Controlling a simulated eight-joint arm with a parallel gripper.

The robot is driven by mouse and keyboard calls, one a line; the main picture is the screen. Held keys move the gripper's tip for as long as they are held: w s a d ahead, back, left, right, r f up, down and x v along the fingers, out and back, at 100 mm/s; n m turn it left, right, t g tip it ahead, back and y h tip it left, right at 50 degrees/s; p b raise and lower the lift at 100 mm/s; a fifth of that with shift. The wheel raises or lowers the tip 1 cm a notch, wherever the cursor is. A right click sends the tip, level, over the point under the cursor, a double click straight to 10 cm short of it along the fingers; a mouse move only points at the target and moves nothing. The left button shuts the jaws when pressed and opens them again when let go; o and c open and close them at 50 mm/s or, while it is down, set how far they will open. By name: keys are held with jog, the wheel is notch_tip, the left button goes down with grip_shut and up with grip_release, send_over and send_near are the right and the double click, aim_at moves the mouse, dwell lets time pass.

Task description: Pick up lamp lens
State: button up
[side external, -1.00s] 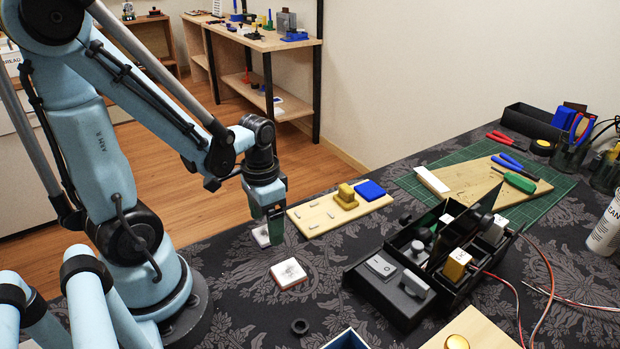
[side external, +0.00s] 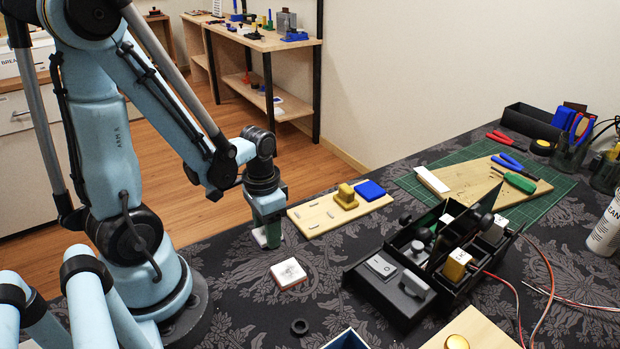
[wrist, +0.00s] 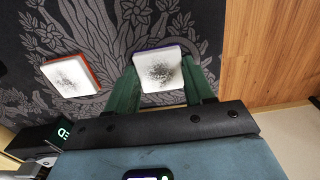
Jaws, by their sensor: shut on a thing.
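A white square lens with a speckled face and a thin blue-purple edge (wrist: 160,68) is between the two green fingers of my gripper (wrist: 163,84) in the wrist view. In the side view it shows as a small white patch (side external: 259,237) beside the green fingers of my gripper (side external: 270,236), low at the cloth; most of it is hidden. My gripper is shut on it, and I cannot tell whether it is clear of the table. A second white square lens with a red-orange edge (side external: 289,274) lies flat nearby; it also shows left in the wrist view (wrist: 70,75).
A wooden board (side external: 318,220) with a yellow block and blue pad lies right of my gripper. A black panel box (side external: 385,305) with switches stands further right. A black ring (side external: 299,327) lies at the front. The table's left edge is close behind my gripper.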

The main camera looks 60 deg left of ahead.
jog(key=shift+r, duration=0.15)
jog(key=shift+r, duration=0.8)
notch_tip(320, 180, up, 2)
jog(key=shift+r, duration=0.1)
jog(key=s+d+r, duration=0.3)
jog(key=d+r, duration=0.3)
jog(key=d, duration=0.5)
jog(key=w+a+f, duration=0.2)
jog(key=w+a, duration=0.9)
jog(key=w, duration=0.3)
jog(key=shift+d+f, duration=0.15)
jog(key=shift+f, duration=1.3)
jog(key=shift+d+f, duration=0.1)
jog(key=shift+f, duration=1.3)
jog(key=shift+f, duration=0.2)
